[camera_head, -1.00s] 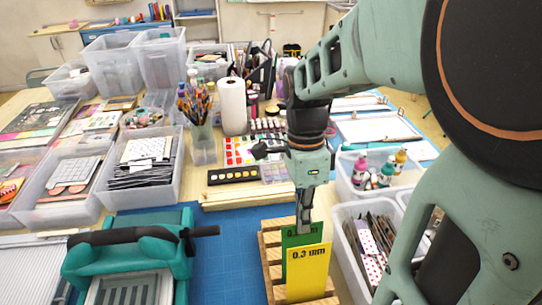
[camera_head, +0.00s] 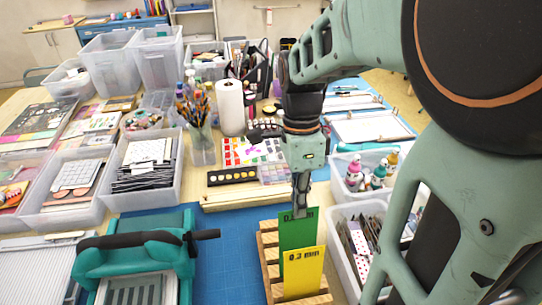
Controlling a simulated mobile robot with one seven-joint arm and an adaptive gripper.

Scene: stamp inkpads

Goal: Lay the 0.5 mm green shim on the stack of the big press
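The green shim (camera_head: 298,236) stands upright in a slatted wooden rack (camera_head: 268,254). Its printed label is partly covered by my fingers. My gripper (camera_head: 300,210) points down at the shim's top edge and is shut on it. The shim's top stands well above the yellow 0.3 mm shim (camera_head: 303,272) in front of it, which hides its lower part. The teal big press (camera_head: 135,262) with a black handle is at the lower left. Its striped bed shows at the bottom edge; I cannot make out a stack there.
Blue mat (camera_head: 228,262) lies clear between press and rack. A bin of papers (camera_head: 345,212) is close right of the rack. A paper roll (camera_head: 230,108) and a brush jar (camera_head: 202,150) stand farther back.

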